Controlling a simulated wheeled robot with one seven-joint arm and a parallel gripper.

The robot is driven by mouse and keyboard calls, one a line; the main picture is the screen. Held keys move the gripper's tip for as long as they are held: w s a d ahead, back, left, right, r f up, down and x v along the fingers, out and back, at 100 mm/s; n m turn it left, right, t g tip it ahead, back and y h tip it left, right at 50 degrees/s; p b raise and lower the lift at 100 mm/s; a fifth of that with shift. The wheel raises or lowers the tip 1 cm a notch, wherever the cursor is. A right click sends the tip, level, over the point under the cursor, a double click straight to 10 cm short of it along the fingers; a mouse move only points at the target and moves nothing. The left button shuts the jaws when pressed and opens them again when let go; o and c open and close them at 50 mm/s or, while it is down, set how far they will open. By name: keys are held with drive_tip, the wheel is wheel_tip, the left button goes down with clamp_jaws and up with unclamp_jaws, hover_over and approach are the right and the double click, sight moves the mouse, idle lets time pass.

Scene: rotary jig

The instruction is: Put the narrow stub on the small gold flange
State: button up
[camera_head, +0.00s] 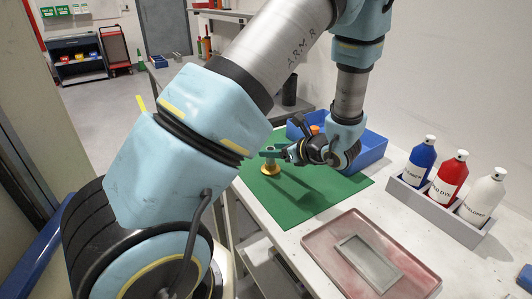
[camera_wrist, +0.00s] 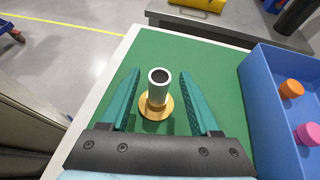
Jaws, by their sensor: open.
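A grey hollow stub (camera_wrist: 159,88) stands upright on the small gold flange (camera_wrist: 155,108) in the wrist view. Its lower end meets the flange inside the rim; how firmly it is seated I cannot tell. My gripper (camera_wrist: 159,73) is open, with one teal finger on each side of the stub and a visible gap to both. In the head view the gold flange (camera_head: 271,169) rests on the green mat (camera_head: 302,196), and my gripper (camera_head: 269,152) is right above it, mostly hiding the stub.
A blue bin (camera_wrist: 267,100) at the right of the mat holds an orange piece (camera_wrist: 291,88) and a pink piece (camera_wrist: 308,133). A pink tray (camera_head: 330,251) with a grey plate lies in front. A rack (camera_head: 435,206) of three bottles stands at the right.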

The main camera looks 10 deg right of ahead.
drive_tip(key=b+v, duration=0.1)
drive_tip(key=v, duration=0.6)
drive_tip(key=s+a+r+n+g+h, duration=0.1)
drive_tip(key=s+a+n+g+h, duration=0.2)
drive_tip(key=a+n, duration=0.7)
drive_tip(key=s+a+r+n+g+h, duration=0.2)
drive_tip(key=s+a+n+g+h, duration=0.2)
drive_tip(key=a+n, duration=0.6)
drive_tip(key=shift+s+r+n+g+h, duration=0.35)
drive_tip(key=shift+n+g, duration=0.55)
drive_tip(key=shift+n, duration=2.9)
drive_tip(key=shift+w+f, duration=0.1)
drive_tip(key=shift+f, duration=0.05)
